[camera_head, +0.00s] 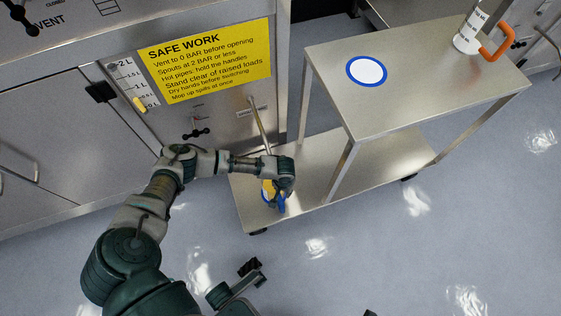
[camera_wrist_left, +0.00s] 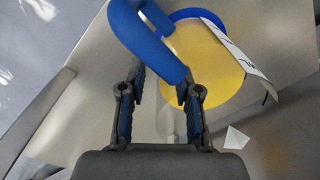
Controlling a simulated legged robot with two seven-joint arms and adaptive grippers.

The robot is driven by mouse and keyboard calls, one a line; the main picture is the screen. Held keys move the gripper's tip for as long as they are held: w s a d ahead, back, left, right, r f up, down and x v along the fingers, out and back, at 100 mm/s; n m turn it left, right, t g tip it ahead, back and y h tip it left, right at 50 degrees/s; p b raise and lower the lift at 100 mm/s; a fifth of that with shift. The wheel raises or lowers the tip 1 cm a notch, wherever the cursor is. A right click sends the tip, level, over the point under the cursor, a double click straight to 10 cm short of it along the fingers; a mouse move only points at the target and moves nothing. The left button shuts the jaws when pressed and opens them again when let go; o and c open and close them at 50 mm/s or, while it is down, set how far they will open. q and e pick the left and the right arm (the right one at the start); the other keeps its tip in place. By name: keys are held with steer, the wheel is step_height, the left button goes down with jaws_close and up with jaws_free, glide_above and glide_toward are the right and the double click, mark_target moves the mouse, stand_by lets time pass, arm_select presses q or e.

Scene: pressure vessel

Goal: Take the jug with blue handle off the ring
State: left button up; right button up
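The jug with the blue handle (camera_wrist_left: 150,40) is at the left end of the cart's lower shelf, with yellow contents (camera_wrist_left: 208,65) and a pale label (camera_wrist_left: 240,50). In the head view its yellow part (camera_head: 266,190) and blue handle (camera_head: 281,204) show beside my left gripper (camera_head: 283,188). In the left wrist view the left gripper (camera_wrist_left: 160,95) has its fingers apart, with the handle in front of and partly between them. I cannot tell whether they touch it. A blue arc (camera_wrist_left: 190,14) shows behind the handle; I cannot tell if it is a ring under the jug.
A white disc with a blue ring (camera_head: 367,71) lies bare on the cart's top shelf (camera_head: 420,90). A white jug with an orange handle (camera_head: 470,37) stands at the top's far right. A steel cabinet with a yellow sign (camera_head: 205,60) and a slanted lever (camera_head: 259,125) is close to my left arm.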

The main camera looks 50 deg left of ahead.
arm_select(q)
steer(key=shift+r, duration=0.25)
jaws_close()
